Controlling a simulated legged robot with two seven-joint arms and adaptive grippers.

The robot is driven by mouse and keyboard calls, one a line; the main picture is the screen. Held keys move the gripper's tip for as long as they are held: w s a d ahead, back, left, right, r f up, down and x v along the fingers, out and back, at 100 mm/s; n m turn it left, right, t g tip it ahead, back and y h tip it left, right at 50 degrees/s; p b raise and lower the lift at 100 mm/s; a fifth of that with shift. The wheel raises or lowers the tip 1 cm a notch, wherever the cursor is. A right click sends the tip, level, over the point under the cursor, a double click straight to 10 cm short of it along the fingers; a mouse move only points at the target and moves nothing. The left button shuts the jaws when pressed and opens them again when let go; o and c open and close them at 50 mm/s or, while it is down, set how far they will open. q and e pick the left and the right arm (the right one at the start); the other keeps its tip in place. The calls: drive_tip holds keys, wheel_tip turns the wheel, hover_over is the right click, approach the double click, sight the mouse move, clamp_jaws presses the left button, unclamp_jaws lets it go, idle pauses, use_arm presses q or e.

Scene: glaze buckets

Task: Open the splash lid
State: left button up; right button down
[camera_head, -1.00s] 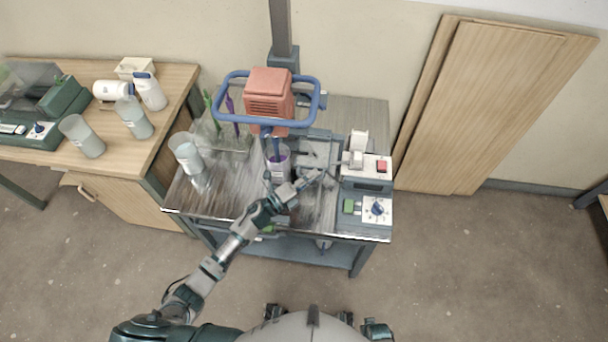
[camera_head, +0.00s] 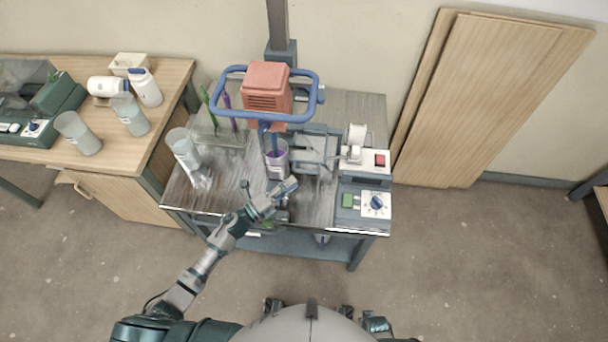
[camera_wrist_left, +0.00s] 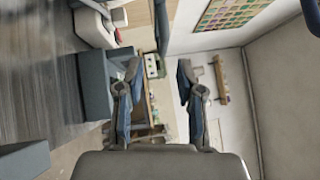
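A clear bucket with purple glaze (camera_head: 277,162) stands on the mixing table under the orange mixer head (camera_head: 268,90), whose shaft reaches down into it. A pale, see-through panel in a grey frame (camera_head: 314,150), which looks like the splash lid, is to the right of the bucket. Its exact tilt is hard to tell. My left gripper (camera_head: 287,187) is in front of the bucket, near the table's front edge. In the left wrist view its two fingers (camera_wrist_left: 158,76) are spread, with nothing between them. My right gripper is not in view.
A blue guard ring (camera_head: 225,118) surrounds the mixer. A control box with a dial (camera_head: 375,204) and red switch stands at the right. A pale cup (camera_head: 184,146) and a clear holder with green and purple tools (camera_head: 222,133) are at the left. A wooden bench (camera_head: 150,160) adjoins.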

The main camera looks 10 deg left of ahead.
use_arm(q)
drive_tip(key=v, duration=0.5)
drive_tip(key=shift+w, duration=0.1)
drive_tip(key=shift+d, duration=0.1)
